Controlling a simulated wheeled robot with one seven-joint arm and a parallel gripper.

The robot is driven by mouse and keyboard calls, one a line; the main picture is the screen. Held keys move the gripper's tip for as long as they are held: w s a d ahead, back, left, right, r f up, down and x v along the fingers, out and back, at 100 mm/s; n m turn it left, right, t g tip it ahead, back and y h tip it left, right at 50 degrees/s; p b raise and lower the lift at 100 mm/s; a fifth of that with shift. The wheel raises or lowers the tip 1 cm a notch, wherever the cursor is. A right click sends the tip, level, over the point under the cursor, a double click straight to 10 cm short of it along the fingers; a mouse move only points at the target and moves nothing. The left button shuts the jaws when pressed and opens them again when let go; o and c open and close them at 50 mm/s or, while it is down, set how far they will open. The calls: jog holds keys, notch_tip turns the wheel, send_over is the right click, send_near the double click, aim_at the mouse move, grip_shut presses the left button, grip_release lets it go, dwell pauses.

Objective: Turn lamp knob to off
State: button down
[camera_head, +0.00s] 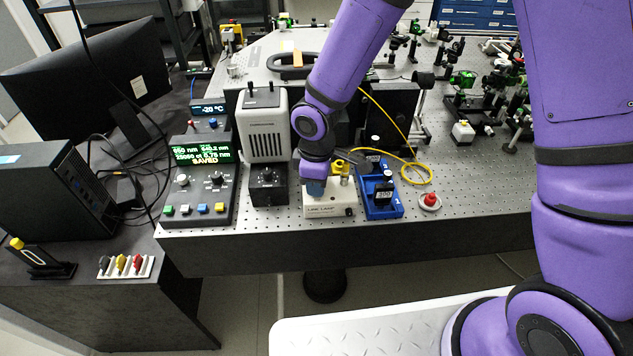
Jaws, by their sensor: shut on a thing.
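A cream box labelled "LINE LAMP" (319,211) stands near the front edge of the perforated bench. My gripper (316,188) is at the end of my purple arm, pointing down at the top of this box. It is shut at the lamp knob; my wrist and fingers hide the knob and its setting. A small dark round part (349,211) shows at the right of the box's front. To the left, a black box with a dial (268,178) stands below a tall pale lamp housing (263,130), apart from my gripper.
A blue holder with a black block (383,193) stands close to the right of the lamp box. A red button (430,200) and a yellow cable (416,175) lie farther right. A console reading "SAVED" (204,178) is at left. The bench's front edge is close.

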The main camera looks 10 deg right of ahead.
jog(key=c, duration=1)
grip_release()
notch_tip(320, 180, up, 11)
jog(key=shift+f, duration=0.1)
jog(key=s+d+r+m+t, duration=0.1)
jog(key=s+d+r+m, duration=0.15)
jog(key=d+r, duration=0.45)
jog(key=s+d+r+m+t, duration=0.1)
jog(key=s+d+r+m, duration=0.1)
jog(key=d+r+m, duration=0.35)
jog(key=s+d+r+m+t, duration=0.1)
jog(key=s+d+r+m, duration=0.1)
jog(key=s+d+r, duration=0.1)
jog(key=s+d+r+m+t, duration=0.1)
jog(key=s+d+r+m, duration=0.1)
jog(key=s+d, duration=0.3)
jog(key=s+d+r+m+t, duration=0.1)
jog(key=s+d+r+m, duration=0.1)
jog(key=s+d+r, duration=0.2)
jog(key=shift+s+r+m, duration=0.2)
jog(key=shift+s, duration=0.3)
jog(key=shift+s+r+m, duration=0.2)
jog(key=shift+s, duration=0.3)
